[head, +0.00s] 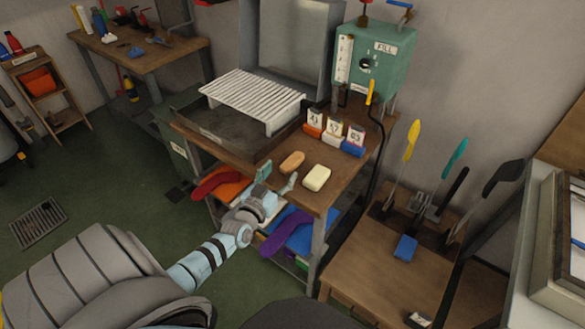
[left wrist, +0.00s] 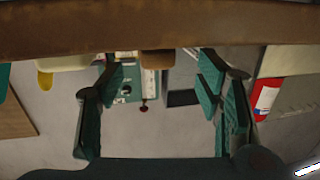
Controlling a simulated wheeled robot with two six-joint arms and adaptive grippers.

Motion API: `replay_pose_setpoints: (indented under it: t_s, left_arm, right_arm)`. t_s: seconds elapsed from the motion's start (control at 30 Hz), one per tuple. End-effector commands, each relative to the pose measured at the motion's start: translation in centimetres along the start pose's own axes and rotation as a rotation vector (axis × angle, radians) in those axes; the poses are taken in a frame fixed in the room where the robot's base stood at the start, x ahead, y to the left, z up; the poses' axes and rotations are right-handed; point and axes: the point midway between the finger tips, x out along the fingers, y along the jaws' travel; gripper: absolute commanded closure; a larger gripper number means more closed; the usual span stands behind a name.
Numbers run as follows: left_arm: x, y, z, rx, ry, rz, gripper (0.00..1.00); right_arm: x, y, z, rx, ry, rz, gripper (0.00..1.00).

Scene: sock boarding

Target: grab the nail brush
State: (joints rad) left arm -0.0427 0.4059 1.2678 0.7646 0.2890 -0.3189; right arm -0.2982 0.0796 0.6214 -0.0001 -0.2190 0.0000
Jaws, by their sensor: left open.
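The brown, rounded block that looks like the nail brush (head: 291,162) lies on the wooden bench top near its front edge. A cream soap-like bar (head: 316,177) lies just to its right. My left gripper (head: 279,178) is open and empty at the bench's front edge, just short of the brush. In the left wrist view, my left gripper (left wrist: 161,85) has its fingers spread wide, and the brown block (left wrist: 157,59) shows partly past the bench edge, between the fingers. The brush's bristles cannot be made out. My right gripper is not in view.
The bench edge (left wrist: 160,30) crosses the top of the left wrist view. Behind the brush stand small numbered blocks (head: 333,137), a white slatted rack (head: 252,97) and a green tank (head: 376,60). Red and purple socks (head: 286,233) lie on the shelf below. A lower table (head: 370,285) holds upright brushes.

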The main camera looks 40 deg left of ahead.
Motion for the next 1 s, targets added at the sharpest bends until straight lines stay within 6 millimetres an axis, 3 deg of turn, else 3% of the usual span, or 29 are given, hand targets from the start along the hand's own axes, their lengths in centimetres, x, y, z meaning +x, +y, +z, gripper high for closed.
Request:
replay_pose_setpoints:
  t_s: [0.3,0.57,0.9,1.0]
  left_arm:
    - [5.2,0.8,0.6,-0.001,0.0,0.0,0.41]
    - [5.8,0.8,0.2,0.0,-0.004,0.001,0.41]
    - [5.8,0.8,0.2,0.0,-0.004,0.001,0.95]
    - [5.8,0.8,0.2,0.0,-0.004,0.001,0.98]
  right_arm:
    - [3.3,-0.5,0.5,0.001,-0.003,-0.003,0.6]
    - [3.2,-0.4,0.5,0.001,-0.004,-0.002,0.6]
    - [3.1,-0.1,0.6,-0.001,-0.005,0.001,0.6]
    - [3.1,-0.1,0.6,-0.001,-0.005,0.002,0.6]
